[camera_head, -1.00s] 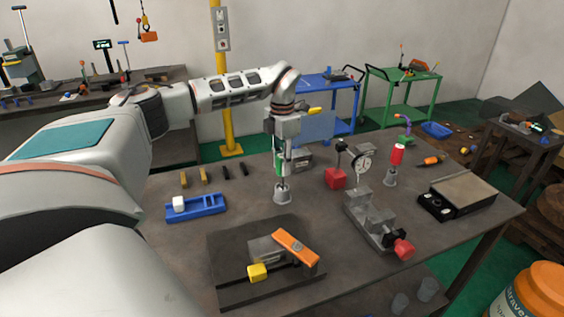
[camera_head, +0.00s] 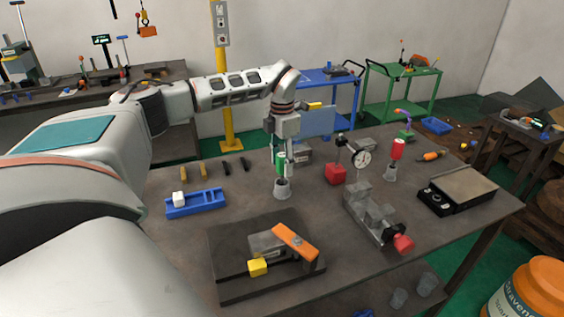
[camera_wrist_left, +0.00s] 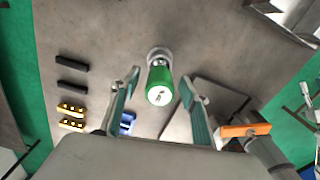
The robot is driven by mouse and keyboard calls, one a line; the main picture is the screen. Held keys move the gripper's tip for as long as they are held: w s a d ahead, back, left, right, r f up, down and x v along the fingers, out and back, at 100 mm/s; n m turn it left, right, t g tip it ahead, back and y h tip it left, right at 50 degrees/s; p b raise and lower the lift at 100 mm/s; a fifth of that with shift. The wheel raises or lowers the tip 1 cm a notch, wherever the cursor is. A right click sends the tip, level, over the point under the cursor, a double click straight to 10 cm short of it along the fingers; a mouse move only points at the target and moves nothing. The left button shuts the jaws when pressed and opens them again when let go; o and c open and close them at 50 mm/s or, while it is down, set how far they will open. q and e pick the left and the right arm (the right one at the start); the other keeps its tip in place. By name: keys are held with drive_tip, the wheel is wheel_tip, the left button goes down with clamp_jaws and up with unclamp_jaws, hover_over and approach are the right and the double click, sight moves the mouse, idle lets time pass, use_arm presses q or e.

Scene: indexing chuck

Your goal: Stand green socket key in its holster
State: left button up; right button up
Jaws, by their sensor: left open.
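The green socket key (camera_head: 281,163) stands in its grey holster (camera_head: 282,188), roughly upright, with its green handle above the rim. In the left wrist view its green handle (camera_wrist_left: 160,86) shows end-on, with the grey holster rim (camera_wrist_left: 158,53) behind it. My left gripper (camera_head: 281,158) is above the holster, pointing down, with its fingers around the handle. In the left wrist view the fingers are spread wide, with a gap on both sides of the handle. The key's lower end is hidden inside the holster. My right gripper is not in view.
A red-handled key (camera_head: 397,149) stands in another grey holster to the right. A dial gauge on a red base (camera_head: 336,173) is between them. A blue tray (camera_head: 207,210), a dark plate fixture (camera_head: 232,288) and a grey vise (camera_head: 372,212) are nearer.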

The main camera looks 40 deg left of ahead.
use_arm(q)
wheel_tip(320, 180, up, 12)
idle(0.5)
idle(0.6)
